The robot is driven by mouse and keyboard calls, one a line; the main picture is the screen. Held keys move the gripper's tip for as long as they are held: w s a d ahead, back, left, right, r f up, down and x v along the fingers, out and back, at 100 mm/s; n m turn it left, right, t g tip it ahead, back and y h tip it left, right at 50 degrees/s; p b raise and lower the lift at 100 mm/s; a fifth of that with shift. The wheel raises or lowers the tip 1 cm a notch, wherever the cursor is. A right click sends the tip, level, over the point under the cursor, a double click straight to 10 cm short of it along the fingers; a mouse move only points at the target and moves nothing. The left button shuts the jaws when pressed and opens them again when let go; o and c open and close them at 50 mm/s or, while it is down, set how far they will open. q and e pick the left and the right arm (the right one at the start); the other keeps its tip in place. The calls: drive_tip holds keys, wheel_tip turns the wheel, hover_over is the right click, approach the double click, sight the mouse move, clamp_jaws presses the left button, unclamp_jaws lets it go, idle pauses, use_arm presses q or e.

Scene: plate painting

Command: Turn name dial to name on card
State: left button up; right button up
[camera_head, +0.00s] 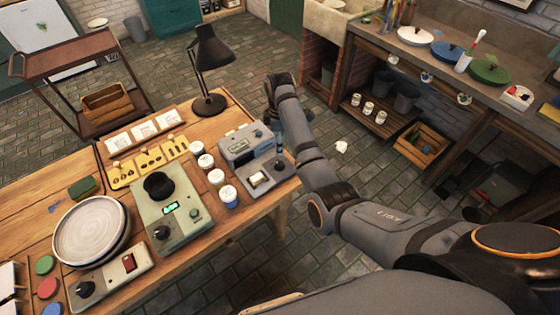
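A blue-grey box (240,149) with a small display window stands at the right end of the wooden table. In front of it is a lower grey unit (257,193) with a pale cream piece on top and a dark upright part at its right. Which part is the name dial is too small to tell. White cards (144,131) stand in a row at the table's back; their writing is unreadable. My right arm reaches in from the right, and its gripper (279,146) points down beside the blue-grey box, above the lower unit's right side. Its fingers are too small to read. My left gripper is out of view.
A green-grey device (167,226) with a lit display, a plate on a turntable (92,229), several paint jars (228,195) and a black lamp (208,70) occupy the table. A sink and shelved bench (400,40) stand beyond my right arm.

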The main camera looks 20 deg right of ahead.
sight(280, 163)
wheel_tip(280, 163, down, 11)
drive_tip(key=shift+s+r, duration=0.1)
drive_tip(key=shift+r, duration=0.1)
drive_tip(key=shift+c, duration=0.2)
clamp_jaws()
